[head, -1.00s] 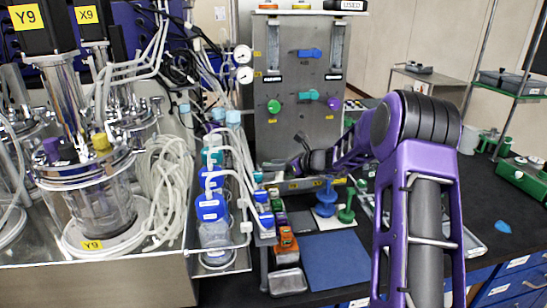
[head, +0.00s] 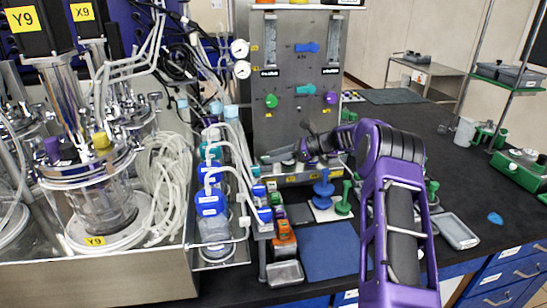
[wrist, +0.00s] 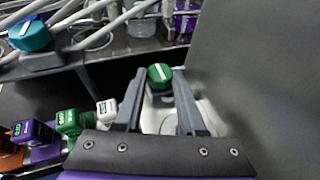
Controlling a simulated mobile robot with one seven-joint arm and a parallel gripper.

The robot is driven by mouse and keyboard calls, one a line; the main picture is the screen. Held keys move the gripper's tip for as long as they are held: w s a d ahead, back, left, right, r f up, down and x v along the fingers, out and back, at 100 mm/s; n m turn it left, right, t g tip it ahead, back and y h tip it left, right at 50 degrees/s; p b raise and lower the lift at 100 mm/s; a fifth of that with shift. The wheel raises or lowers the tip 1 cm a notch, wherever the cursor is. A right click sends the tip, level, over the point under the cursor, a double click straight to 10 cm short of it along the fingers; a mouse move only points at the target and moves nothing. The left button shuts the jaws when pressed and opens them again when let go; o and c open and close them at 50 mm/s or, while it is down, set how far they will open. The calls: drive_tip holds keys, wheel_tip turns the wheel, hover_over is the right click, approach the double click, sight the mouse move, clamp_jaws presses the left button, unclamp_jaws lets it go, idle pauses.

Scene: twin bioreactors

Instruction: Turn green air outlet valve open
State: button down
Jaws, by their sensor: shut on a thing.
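The green air outlet valve (wrist: 160,76) shows in the wrist view as a round green cap with a white line across its top. The line runs nearly upright in the picture, slightly tilted. My gripper (wrist: 160,80) has one grey finger on each side of the cap and is shut on it. I cannot pick out the held valve there.
In the wrist view, white, green (wrist: 68,122), purple and orange tagged pieces sit left of my gripper, and a teal valve (wrist: 30,36) stands farther off. A plain grey surface (wrist: 260,70) fills the right. The head view shows the grey panel (head: 292,125) and a blue mat (head: 330,255).

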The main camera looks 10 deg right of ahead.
idle(0.3)
drive_tip(key=c, duration=0.5)
unclamp_jaws()
drive_tip(key=shift+d, duration=0.1)
drive_tip(key=v, duration=1.7)
drive_tip(key=shift+d, duration=0.15)
